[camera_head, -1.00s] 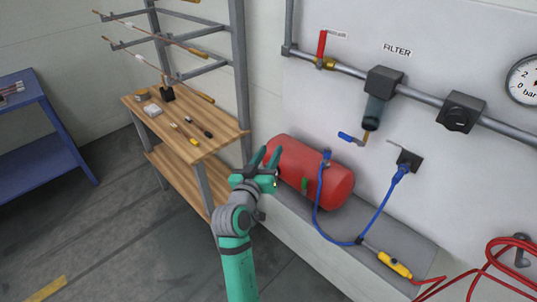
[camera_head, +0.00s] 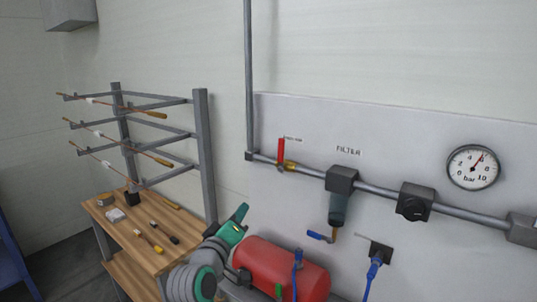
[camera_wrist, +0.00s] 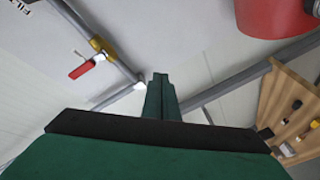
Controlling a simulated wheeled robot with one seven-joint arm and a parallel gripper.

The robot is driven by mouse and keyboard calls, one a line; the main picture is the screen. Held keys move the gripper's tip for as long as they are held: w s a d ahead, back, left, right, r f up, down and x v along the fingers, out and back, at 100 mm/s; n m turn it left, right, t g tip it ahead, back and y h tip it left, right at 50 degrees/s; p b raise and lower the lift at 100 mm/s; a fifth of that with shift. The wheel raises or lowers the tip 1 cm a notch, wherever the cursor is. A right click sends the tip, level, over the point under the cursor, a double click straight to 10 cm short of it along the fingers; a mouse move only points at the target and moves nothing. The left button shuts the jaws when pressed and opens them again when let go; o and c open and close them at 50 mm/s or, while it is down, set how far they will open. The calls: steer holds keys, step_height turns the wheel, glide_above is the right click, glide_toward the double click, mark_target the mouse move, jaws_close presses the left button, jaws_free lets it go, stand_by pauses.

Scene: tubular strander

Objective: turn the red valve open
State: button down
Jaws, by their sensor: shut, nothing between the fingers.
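The red valve handle (camera_head: 281,150) stands upright, across the grey pipe, on a brass valve body (camera_head: 290,166) at the left end of the wall pipe. In the wrist view the red handle (camera_wrist: 82,69) shows at the upper left, beside the brass body (camera_wrist: 102,47). My gripper (camera_head: 243,211) is below and left of the valve in the head view, apart from it. In the wrist view its fingers (camera_wrist: 160,80) are together, with nothing between them.
A red tank (camera_head: 285,268) lies below the pipe, close to my gripper. A wooden bench (camera_head: 120,235) with a grey rack post (camera_head: 205,155) stands left. The filter (camera_head: 340,205), blue lever (camera_head: 317,236) and gauge (camera_head: 473,167) are right of the valve.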

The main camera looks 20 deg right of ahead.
mark_target(281, 156)
step_height(281, 156, up, 16)
steer(key=s+d+n, duration=0.1)
steer(key=d+n, duration=0.1)
steer(key=n, duration=0.5)
steer(key=x, duration=0.9)
steer(key=shift+h, duration=0.4)
steer(key=s+d, duration=0.3)
steer(key=shift+a, duration=0.1)
